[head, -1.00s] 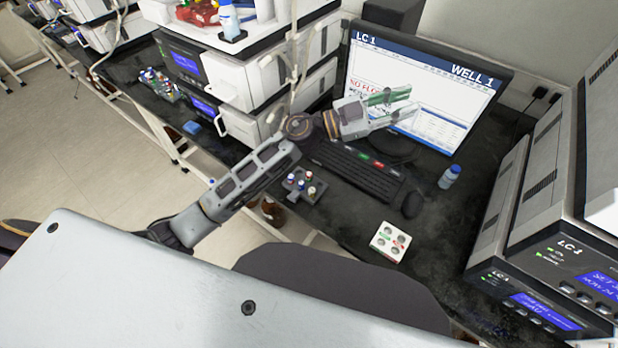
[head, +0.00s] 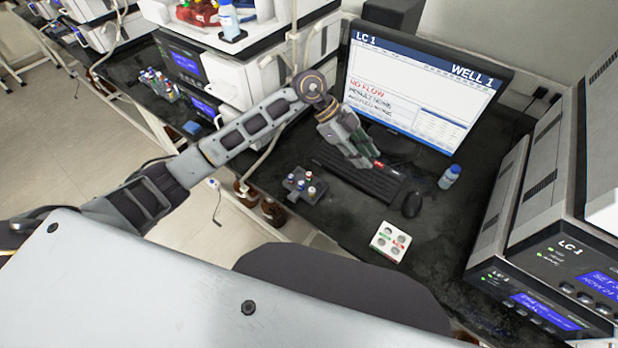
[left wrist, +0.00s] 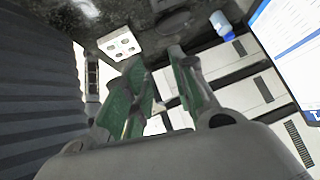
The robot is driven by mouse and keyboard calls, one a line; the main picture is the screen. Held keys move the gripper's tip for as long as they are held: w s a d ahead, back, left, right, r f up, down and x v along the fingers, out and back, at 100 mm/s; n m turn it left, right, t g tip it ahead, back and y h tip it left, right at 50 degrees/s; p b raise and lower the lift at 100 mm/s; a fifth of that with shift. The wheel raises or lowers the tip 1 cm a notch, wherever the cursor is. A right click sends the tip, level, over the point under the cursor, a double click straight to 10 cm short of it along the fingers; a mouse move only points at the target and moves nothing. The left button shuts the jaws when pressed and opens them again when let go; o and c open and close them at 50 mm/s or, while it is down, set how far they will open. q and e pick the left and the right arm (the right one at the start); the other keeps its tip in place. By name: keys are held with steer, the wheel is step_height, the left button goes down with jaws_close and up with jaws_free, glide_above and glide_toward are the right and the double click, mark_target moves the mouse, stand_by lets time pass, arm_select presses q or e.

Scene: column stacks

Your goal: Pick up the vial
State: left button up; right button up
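Several small vials (head: 311,191) with coloured caps stand in a small dark rack (head: 291,184) on the black bench, left of the keyboard. My left gripper (head: 368,158) hangs over the keyboard, in front of the monitor, to the right of and above the rack. In the left wrist view its green-padded fingers (left wrist: 158,72) are apart with nothing between them. The vials do not show in that view. My right gripper is in neither view.
A white block with round holes and red and green marks (head: 390,242) sits near the bench's front edge; it also shows in the left wrist view (left wrist: 118,44). A mouse (head: 412,204) and blue-capped bottle (head: 449,177) stand right of the keyboard (head: 375,183). Instruments flank the bench.

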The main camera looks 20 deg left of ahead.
arm_select(q)
steer(key=w+a+f+n+y, duration=0.2)
steer(key=a+y, duration=0.2)
steer(key=a, duration=0.3)
steer(key=n+y, duration=0.2)
steer(key=y, duration=0.2)
glide_above(309, 173)
steer(key=shift+f, duration=3.95)
steer(key=shift+w+f, duration=0.15)
steer(key=shift+w, duration=0.3)
steer(key=shift+s+a+f, duration=0.1)
steer(key=shift+s+f, duration=0.05)
steer(key=shift+f, duration=0.3)
steer(key=f, duration=0.2)
steer(key=shift+s+f+p, duration=0.25)
steer(key=shift+f+p, duration=0.1)
steer(key=shift+p, duration=0.05)
steer(key=shift+f, duration=0.7)
steer(key=c, duration=0.5)
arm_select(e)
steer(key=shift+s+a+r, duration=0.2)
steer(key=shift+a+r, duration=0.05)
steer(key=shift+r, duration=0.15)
